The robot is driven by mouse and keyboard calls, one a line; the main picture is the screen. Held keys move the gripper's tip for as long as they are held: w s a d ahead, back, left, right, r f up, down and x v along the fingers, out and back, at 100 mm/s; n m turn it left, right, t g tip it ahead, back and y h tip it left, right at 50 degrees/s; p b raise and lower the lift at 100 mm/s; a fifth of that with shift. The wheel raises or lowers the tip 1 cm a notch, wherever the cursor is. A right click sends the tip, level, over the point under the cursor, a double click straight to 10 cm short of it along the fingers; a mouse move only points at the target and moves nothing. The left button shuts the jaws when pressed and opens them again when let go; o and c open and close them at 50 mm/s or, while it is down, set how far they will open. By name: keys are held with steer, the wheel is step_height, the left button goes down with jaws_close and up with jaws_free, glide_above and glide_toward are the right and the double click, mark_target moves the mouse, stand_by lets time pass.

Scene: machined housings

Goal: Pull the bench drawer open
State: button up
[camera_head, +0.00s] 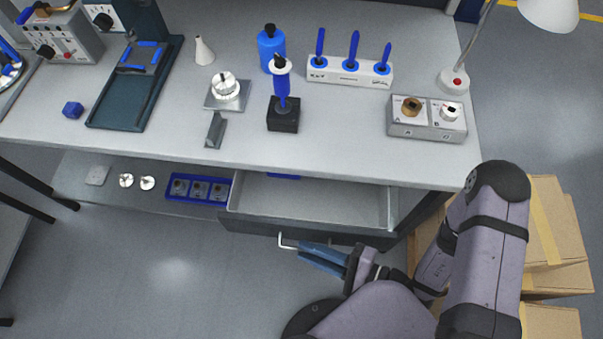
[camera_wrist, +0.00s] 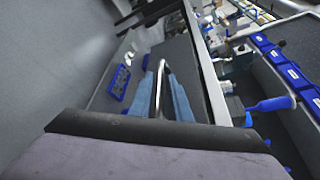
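The bench drawer (camera_head: 318,200) is pulled part way out below the front edge of the workbench, and its pale interior shows. Its metal bar handle (camera_head: 287,241) is on the drawer front; the right part is hidden by my gripper. My gripper (camera_head: 302,252) is at the handle, its blue fingers pointing left at it. In the wrist view my gripper (camera_wrist: 162,76) has its fingers apart, with the handle (camera_wrist: 163,66) between them. A gap seems to show beside the bar, so it looks open around the handle rather than clamped on it.
The bench top (camera_head: 340,145) holds a black stand with a blue-handled tool (camera_head: 283,115), a white rack (camera_head: 350,72) and a control box (camera_head: 427,118). A blue tray of parts (camera_head: 200,188) lies left of the drawer. Cardboard boxes (camera_head: 556,225) stand at the right. Floor before the drawer is clear.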

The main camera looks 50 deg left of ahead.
steer(key=shift+x, duration=1.35)
